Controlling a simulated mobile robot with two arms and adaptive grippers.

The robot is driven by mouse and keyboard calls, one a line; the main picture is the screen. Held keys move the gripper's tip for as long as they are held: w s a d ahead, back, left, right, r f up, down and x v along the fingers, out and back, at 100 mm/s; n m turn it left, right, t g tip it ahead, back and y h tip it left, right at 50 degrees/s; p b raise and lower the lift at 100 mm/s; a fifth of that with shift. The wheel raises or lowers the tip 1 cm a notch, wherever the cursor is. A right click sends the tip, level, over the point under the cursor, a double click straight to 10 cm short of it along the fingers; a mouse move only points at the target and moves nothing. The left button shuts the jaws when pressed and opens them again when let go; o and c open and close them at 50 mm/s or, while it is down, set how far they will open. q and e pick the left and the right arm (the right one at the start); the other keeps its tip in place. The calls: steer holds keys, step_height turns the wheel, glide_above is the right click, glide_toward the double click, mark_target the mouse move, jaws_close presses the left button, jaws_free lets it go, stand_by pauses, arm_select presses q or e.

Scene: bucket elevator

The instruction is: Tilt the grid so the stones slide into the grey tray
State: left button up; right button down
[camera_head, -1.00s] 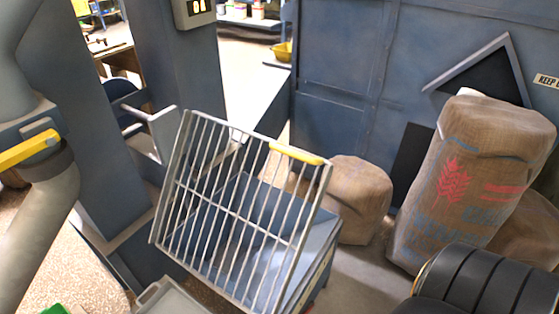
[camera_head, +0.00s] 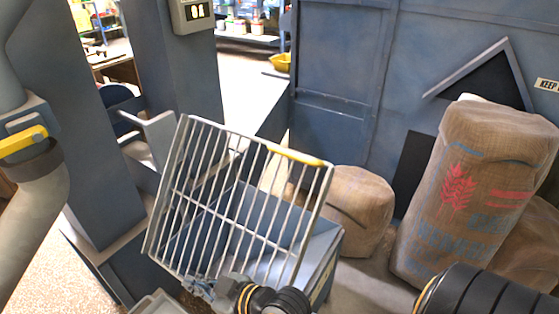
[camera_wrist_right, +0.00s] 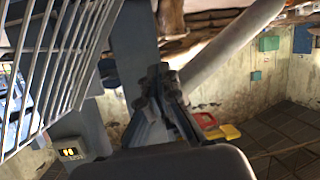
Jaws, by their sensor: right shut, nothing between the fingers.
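The barred metal grid (camera_head: 230,218) stands steeply tilted over a blue hopper (camera_head: 318,252), with a yellow grip (camera_head: 296,156) on its upper edge. No stones can be made out on its bars. The grey tray (camera_head: 150,303) shows only in part at the bottom edge, below the grid's lower left; its contents are hidden. My right gripper (camera_head: 200,288) is shut and empty in front of the grid's lower edge; contact cannot be told. In the right wrist view the shut gripper (camera_wrist_right: 160,82) is beside the grid (camera_wrist_right: 58,62). My left gripper is out of view.
A blue column (camera_head: 180,70) with a lit display (camera_head: 195,12) rises behind the grid. A blue panel wall closes the back.

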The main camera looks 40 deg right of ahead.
mark_target(280, 174)
steer(key=w+d+r+m+t+h, duration=0.35)
steer(key=w+r+t+h, duration=0.2)
steer(key=r, duration=0.35)
steer(key=w+d+r+m+t+h, duration=0.35)
steer(key=r+t, duration=0.25)
steer(key=r, duration=0.2)
steer(key=s+d+f+m+g+h, duration=0.1)
steer(key=d+f+m+g+h, duration=0.2)
steer(key=d+m+g+h, duration=0.5)
steer(key=s+d+f+m+g+h, duration=0.1)
steer(key=d+f+m+g+h, duration=0.2)
steer(key=d+m+g+h, duration=0.55)
steer(key=w+d, duration=0.1)
steer(key=d, duration=0.1)
steer(key=w+d+r+n+p, duration=0.1)
steer(key=d, duration=0.1)
steer(key=w+d+n+g, duration=0.1)
steer(key=d, duration=0.1)
steer(key=shift+w+d+r+n+y+p, duration=0.15)
steer(key=shift+d+r+n+y+p, duration=0.1)
steer(key=shift+d+r+p, duration=0.15)
